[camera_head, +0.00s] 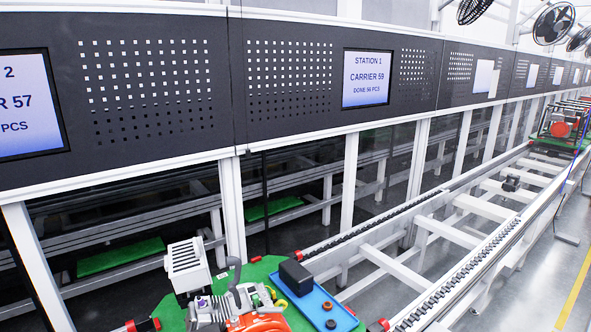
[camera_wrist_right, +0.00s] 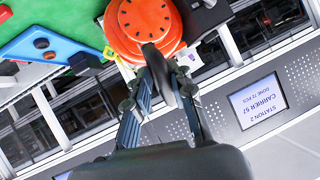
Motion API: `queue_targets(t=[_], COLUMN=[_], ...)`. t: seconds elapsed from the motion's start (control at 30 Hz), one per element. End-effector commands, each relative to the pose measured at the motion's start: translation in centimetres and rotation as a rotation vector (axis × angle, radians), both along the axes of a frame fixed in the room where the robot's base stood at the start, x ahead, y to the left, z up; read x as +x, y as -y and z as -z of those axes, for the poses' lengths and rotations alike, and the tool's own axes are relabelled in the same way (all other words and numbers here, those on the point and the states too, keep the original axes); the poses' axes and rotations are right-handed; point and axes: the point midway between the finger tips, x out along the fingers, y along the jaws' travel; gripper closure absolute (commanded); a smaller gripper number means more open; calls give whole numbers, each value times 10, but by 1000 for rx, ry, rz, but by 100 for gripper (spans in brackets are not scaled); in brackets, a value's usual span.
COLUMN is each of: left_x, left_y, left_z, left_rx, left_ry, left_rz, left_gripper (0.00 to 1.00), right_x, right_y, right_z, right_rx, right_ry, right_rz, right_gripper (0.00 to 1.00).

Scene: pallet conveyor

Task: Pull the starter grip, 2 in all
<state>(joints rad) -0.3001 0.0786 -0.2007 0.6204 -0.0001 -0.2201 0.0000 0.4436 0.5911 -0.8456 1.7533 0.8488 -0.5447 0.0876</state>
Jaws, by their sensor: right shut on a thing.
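The engine's orange round starter cover (camera_wrist_right: 143,22) fills the top middle of the right wrist view. The dark starter grip (camera_wrist_right: 157,62) sits just below the cover, between my fingers. My right gripper (camera_wrist_right: 160,88) is shut on this grip, close to the cover; the fingers hide part of it. Whether any cord shows between grip and cover I cannot tell. In the head view the orange part of the engine (camera_head: 257,322) is cut off by the bottom edge. My left gripper is in neither view.
The engine stands on a green pallet (camera_head: 172,312) beside a blue tray (camera_head: 322,301) holding a black block (camera_head: 296,277) and small round parts. A chain conveyor (camera_head: 455,285) runs to the back right, with another engine (camera_head: 562,128) far along. A dark panel wall with screens (camera_head: 367,78) stands behind.

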Motion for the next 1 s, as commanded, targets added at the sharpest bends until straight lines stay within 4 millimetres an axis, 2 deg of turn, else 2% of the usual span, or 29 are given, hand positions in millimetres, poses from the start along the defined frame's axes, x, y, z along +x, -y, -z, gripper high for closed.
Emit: queue_targets(t=[0.03, 0.1, 0.17, 0.6, 0.73, 1.0], left_x=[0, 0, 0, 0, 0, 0], left_y=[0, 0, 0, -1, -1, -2], left_z=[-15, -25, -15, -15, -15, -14], left_rx=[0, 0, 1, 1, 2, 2], left_ry=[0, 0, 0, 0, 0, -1], left_rz=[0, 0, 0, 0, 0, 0], left_gripper=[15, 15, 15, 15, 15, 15], right_x=[-13, -23, -32, -92, -99, -98], right_y=[1, 7, 13, 52, 56, 56], right_z=[-10, -18, -17, -61, -68, -70], right_rx=[4, 4, 5, 1, 2, 3], right_ry=[-11, -11, -8, -4, -1, 4], right_rz=[-9, -9, -8, -4, -6, -5], right_gripper=[100, 100, 100, 100, 100, 100])
